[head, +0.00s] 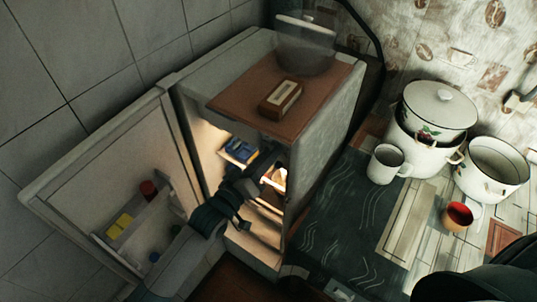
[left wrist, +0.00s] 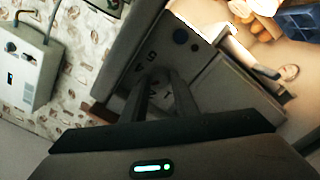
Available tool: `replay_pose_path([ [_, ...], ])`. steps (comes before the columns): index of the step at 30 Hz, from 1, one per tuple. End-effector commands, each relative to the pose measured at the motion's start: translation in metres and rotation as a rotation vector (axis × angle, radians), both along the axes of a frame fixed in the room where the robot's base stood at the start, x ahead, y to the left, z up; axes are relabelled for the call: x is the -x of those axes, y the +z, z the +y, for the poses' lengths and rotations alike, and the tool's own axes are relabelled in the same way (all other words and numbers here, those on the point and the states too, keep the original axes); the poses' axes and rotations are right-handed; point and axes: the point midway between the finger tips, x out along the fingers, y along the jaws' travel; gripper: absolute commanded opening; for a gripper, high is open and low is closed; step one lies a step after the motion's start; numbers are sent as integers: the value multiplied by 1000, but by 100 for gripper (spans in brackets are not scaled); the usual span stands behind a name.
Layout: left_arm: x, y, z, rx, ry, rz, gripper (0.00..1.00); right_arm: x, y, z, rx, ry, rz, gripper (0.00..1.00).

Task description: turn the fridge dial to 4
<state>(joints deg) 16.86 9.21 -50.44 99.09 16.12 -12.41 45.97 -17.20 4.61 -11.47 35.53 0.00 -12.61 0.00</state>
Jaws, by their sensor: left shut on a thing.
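The fridge (head: 335,130) stands with its door (head: 110,190) swung open to the left and its inside lit. My left arm reaches into the opening, and its gripper (head: 272,174) is inside near the right wall. In the left wrist view the two fingers (left wrist: 157,84) are closed together against a grey panel (left wrist: 205,60). They are shut on the fridge dial, which is mostly hidden between the fingertips. My right gripper is not in view.
A blue package (head: 238,152) lies on a shelf inside the fridge. A brown box (head: 281,99) sits on the fridge top.

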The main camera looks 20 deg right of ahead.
Motion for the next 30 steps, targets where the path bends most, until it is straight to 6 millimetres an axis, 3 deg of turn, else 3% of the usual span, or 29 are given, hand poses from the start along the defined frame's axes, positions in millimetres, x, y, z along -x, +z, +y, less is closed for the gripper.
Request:
replay_pose_path([
  [30,-1,-1,1,-423,-1,-540,4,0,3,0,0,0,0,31],
])
